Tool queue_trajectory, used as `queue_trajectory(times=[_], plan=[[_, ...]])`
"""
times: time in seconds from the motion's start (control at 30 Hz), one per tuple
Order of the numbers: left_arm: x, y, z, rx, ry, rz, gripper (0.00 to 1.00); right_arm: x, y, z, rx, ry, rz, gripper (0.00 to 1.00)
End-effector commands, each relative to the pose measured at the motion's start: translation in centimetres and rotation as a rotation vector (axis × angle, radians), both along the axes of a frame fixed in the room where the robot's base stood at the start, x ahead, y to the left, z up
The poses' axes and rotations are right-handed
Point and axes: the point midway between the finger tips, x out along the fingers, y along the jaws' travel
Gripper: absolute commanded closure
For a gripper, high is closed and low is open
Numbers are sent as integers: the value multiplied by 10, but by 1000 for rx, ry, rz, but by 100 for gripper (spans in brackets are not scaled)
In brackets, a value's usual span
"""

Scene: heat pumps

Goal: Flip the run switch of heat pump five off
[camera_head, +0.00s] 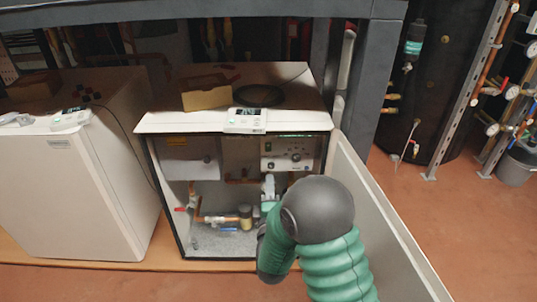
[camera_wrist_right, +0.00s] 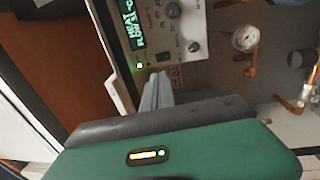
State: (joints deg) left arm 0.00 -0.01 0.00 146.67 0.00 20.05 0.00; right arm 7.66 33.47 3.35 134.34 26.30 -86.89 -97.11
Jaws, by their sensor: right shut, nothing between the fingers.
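The open heat pump (camera_head: 165,125) stands in the middle of the head view, with its control panel (camera_head: 290,148) at the upper right inside. The panel also fills the top of the wrist view (camera_wrist_right: 183,28), turned sideways. It has a lit display (camera_wrist_right: 131,22) reading "HEAT P", knobs (camera_wrist_right: 172,10), a glowing green light (camera_wrist_right: 139,65) and a small dark switch-like part (camera_wrist_right: 163,57). Which part is the run switch, and its position, I cannot tell. My right gripper (camera_head: 268,183) is shut and empty, its fingertips (camera_wrist_right: 157,80) close to the panel's lower edge; contact is unclear. My left gripper is not in view.
Pipes and valves (camera_head: 215,217) fill the lower cabinet. A loose front panel (camera_head: 385,215) leans at the right. A second white unit (camera_head: 85,190) stands left. A cardboard box (camera_head: 206,97) and white controller (camera_head: 245,119) lie on top.

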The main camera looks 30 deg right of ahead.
Motion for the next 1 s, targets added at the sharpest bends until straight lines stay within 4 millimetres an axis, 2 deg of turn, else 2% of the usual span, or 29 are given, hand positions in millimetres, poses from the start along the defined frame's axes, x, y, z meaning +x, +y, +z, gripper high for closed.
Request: queue_trajectory(times=[0.4,0.6,0.73,1.0], plan=[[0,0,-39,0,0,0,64,73,-46,6,0,-5,-1,100],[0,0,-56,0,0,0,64,101,-63,11,0,-4,-1,100],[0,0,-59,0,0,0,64,110,-67,14,0,-1,1,100],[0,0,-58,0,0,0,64,111,-68,16,1,0,2,100]])
